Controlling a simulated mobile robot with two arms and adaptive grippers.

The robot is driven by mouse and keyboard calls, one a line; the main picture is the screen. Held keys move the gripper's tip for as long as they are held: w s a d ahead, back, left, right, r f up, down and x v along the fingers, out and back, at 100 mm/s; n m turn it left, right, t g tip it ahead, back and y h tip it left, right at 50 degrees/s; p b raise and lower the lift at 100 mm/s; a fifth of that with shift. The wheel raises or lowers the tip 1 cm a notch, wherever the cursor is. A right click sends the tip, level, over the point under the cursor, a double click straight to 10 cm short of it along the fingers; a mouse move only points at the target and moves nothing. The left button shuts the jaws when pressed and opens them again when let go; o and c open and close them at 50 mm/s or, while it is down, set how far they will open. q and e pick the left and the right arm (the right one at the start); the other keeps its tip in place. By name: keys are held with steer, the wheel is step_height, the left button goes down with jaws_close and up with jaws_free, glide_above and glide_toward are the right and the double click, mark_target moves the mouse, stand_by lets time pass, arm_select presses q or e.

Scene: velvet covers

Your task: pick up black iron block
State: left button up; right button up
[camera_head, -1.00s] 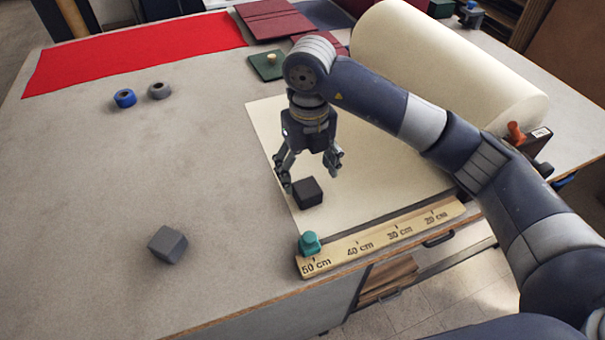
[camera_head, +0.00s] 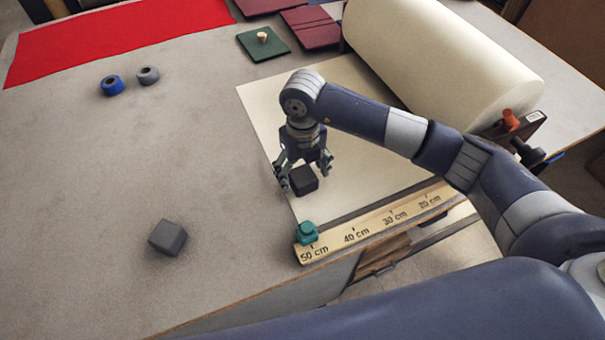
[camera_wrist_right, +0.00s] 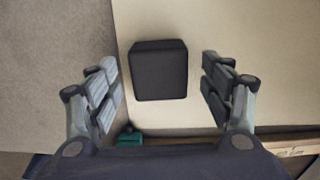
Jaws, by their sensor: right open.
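The black iron block (camera_head: 303,180) sits on the cream sheet near its left front corner. In the right wrist view the block (camera_wrist_right: 158,70) lies between the two fingers, with a gap on both sides. My right gripper (camera_head: 304,183) is open and low over the block, its fingers on either side of it. The right gripper's open fingers also show in the right wrist view (camera_wrist_right: 163,88). My left gripper is not in view.
A wooden ruler (camera_head: 375,228) with a teal piece (camera_head: 307,232) lies along the sheet's front edge. A grey block (camera_head: 167,238) sits at left. Blue (camera_head: 112,85) and grey (camera_head: 148,75) rings lie farther back. The left tabletop is mostly clear.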

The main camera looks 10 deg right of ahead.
steer(key=shift+s+f, duration=0.1)
steer(key=shift+f, duration=0.8)
steer(key=shift+c, duration=0.5)
jaws_close()
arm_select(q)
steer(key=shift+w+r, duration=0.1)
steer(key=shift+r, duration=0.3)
arm_select(e)
steer(key=shift+w, duration=0.2)
